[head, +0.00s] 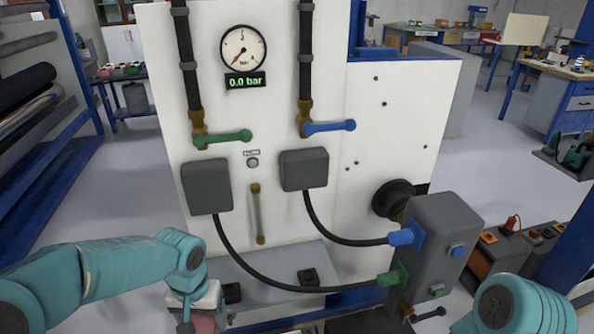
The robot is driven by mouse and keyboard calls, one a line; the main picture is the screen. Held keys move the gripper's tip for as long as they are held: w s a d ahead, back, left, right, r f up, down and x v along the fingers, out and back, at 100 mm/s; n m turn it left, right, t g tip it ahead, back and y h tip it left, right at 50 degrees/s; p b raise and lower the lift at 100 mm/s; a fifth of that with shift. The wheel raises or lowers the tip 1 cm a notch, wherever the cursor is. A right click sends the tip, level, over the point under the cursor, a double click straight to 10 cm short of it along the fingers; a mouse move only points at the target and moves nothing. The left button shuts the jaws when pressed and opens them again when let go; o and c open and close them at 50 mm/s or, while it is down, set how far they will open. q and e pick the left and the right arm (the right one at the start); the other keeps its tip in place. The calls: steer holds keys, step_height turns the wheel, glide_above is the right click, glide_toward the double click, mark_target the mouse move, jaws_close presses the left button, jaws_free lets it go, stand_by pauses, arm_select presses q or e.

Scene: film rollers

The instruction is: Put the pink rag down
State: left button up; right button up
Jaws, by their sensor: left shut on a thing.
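My left gripper (188,312) is at the bottom edge of the view, left of centre, at the end of my teal left arm. It is shut on the pink rag (206,322). Only a small dull pink part of the rag shows below the wrist; the rest is cut off by the frame edge or hidden by the gripper. I cannot tell whether the rag touches anything below. My right arm shows at the bottom right, but its gripper is out of view.
A white panel (270,190) stands ahead with a gauge (243,49) reading 0.0 bar, a green lever (222,138) and a blue lever (328,127). Black hoses run to a grey box (440,240) at right. A grey ledge (270,268) lies beside my left gripper.

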arm_select(q)
steer(key=shift+r+p, duration=0.4)
steer(key=shift+r, duration=0.4)
arm_select(e)
steer(key=shift+r, duration=0.8)
arm_select(q)
steer(key=shift+f, duration=0.1)
